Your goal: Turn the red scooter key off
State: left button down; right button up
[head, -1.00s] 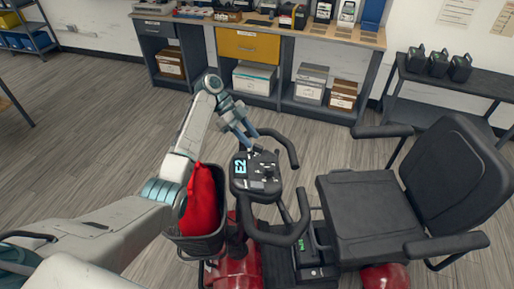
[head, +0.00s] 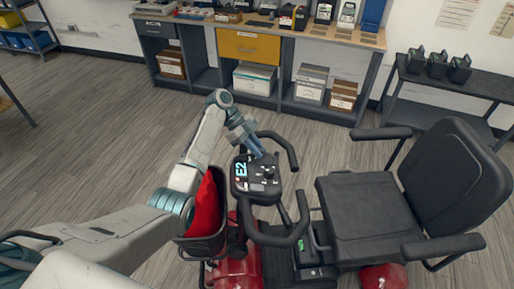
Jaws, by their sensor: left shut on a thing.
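The red scooter (head: 238,270) stands in the lower middle of the head view, with a black seat (head: 368,215) on the right and looped black handlebars (head: 275,238). Its dark control console (head: 258,188) carries a lit "E2" display (head: 241,169) and several small controls. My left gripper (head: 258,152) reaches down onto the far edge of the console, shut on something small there. The key is hidden or too small to make out. My right gripper is out of view.
A black front basket (head: 208,247) with a red cloth (head: 206,205) in it is beside my left arm. A workbench (head: 290,32) with a yellow drawer stands at the back. A dark shelf (head: 450,85) with black battery packs is at right. Open floor lies at left.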

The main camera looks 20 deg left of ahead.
pick_arm(q)
jog(key=shift+s+r+n+t+p, duration=0.1)
jog(key=shift+n+t+p, duration=0.6)
jog(key=shift+n, duration=0.1)
jog(key=shift+s+n+t+p, duration=0.1)
jog(key=shift+n+t+p, duration=0.5)
jog(key=shift+n+t, duration=0.55)
jog(key=n+t+y+p, duration=0.1)
jog(key=n+t, duration=0.2)
jog(key=shift+s+d+n+p, duration=0.1)
jog(key=shift+n+p, duration=0.15)
jog(key=shift+p, duration=0.05)
jog(key=shift+n+t+y+p, duration=0.95)
jog(key=shift+n+t+y, duration=0.4)
jog(key=shift+n, duration=0.55)
jog(key=c, duration=1.4)
grip_release()
